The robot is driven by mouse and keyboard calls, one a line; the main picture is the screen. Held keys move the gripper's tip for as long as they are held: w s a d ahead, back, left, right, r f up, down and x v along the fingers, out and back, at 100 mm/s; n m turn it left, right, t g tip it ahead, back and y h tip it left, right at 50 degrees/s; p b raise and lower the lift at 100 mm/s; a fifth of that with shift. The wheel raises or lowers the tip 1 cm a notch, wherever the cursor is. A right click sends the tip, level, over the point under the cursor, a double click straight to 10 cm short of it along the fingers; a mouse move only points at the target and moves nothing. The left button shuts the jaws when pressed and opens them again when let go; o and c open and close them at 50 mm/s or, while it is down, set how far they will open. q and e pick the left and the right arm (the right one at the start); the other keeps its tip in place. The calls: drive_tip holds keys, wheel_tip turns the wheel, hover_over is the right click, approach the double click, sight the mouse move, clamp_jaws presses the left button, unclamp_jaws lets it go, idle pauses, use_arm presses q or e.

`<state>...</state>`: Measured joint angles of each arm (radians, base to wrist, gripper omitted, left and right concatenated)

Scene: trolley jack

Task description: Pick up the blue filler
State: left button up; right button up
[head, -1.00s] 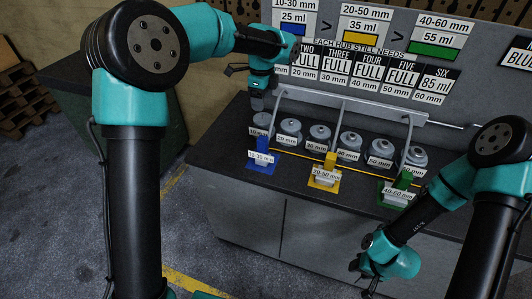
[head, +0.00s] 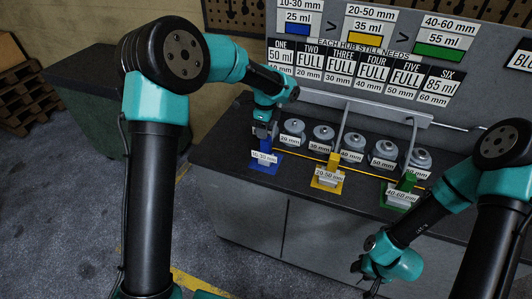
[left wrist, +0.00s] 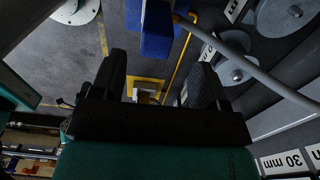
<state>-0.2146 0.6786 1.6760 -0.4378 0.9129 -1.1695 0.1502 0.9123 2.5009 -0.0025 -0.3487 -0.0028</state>
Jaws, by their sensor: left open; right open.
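The blue filler (head: 263,165) stands upright on the bench at the left end of the filler row, with a 10-30 mm label. It also shows at the top of the left wrist view (left wrist: 157,32), just beyond my fingertips. My left gripper (head: 265,131) is open, right above and close to the blue filler's upper part; in the left wrist view its two dark fingers (left wrist: 160,68) are apart with nothing between them. I cannot tell whether they touch the filler. My right gripper (head: 371,284) is open and empty, low in front of the bench.
The yellow filler (head: 327,178) and green filler (head: 402,194) stand to the right along the bench front. Several grey hubs (head: 323,134) line up behind, under a grey rail (head: 375,107). A sign board (head: 375,62) rises at the back. The bench front between fillers is clear.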

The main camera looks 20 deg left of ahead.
sight(266, 150)
use_arm(q)
drive_tip(key=shift+f, duration=0.35)
drive_tip(key=shift+s+f, duration=0.2)
drive_tip(key=shift+f, duration=2.4)
clamp_jaws()
drive_tip(key=shift+r, duration=0.1)
